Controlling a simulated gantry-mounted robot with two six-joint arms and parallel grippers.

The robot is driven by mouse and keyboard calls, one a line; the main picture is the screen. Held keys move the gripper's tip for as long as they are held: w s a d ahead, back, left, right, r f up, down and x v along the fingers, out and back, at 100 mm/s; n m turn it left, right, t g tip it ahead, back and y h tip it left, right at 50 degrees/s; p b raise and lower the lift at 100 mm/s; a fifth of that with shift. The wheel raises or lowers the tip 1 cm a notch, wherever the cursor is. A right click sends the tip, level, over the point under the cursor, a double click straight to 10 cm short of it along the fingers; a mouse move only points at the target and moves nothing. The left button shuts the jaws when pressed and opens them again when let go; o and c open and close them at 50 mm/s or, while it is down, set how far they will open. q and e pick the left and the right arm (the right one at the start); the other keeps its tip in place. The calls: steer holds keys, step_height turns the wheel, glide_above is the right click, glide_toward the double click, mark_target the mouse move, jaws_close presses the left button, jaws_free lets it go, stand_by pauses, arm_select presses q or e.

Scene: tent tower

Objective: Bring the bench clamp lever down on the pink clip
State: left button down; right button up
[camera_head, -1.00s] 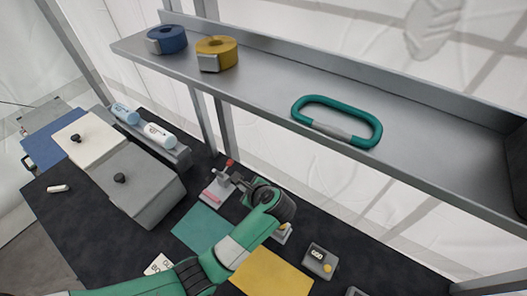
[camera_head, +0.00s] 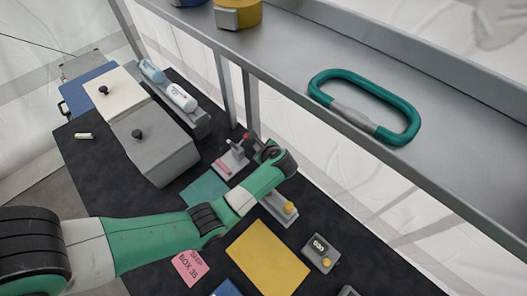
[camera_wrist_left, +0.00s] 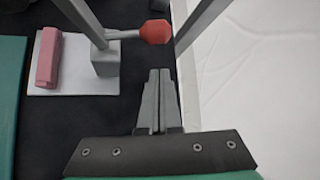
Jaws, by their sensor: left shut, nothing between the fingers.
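The bench clamp (camera_head: 234,160) stands on the dark bench, with a pale base, a grey post and a lever ending in a red knob (camera_head: 246,137). The pink clip (camera_head: 222,167) lies on its base. In the left wrist view, the pink clip (camera_wrist_left: 47,57) is at the left of the plate, and the lever points from the post away from it, to the red knob (camera_wrist_left: 156,31). My left gripper (camera_wrist_left: 160,72) is shut and empty, its tips just below the knob in that view. In the head view my left gripper (camera_head: 261,150) is beside the lever; its fingers are hard to make out.
A metal shelf (camera_head: 300,60) with a teal carabiner (camera_head: 365,106) hangs over the bench's back, near my arm. Grey (camera_head: 150,145) and white (camera_head: 105,95) boxes stand left. A yellow mat (camera_head: 268,260) and a small display device (camera_head: 321,252) lie in front.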

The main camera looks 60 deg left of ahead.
arm_select(q)
steer(key=shift+s+a+r, duration=0.25)
steer(key=shift+s+r, duration=0.1)
steer(key=shift+r, duration=0.35)
steer(key=shift+s+a+r, duration=0.2)
steer(key=shift+s+r, duration=0.1)
steer(key=shift+r, duration=0.35)
arm_select(e)
steer(key=shift+r, duration=0.65)
steer(key=shift+f, duration=0.1)
arm_select(q)
steer(key=shift+s+r+t, duration=0.1)
steer(key=shift+r+t, duration=0.05)
steer(key=shift+t, duration=0.15)
arm_select(e)
steer(key=shift+w+a+f, duration=0.1)
steer(key=shift+w+a, duration=0.1)
steer(key=shift+a, duration=0.25)
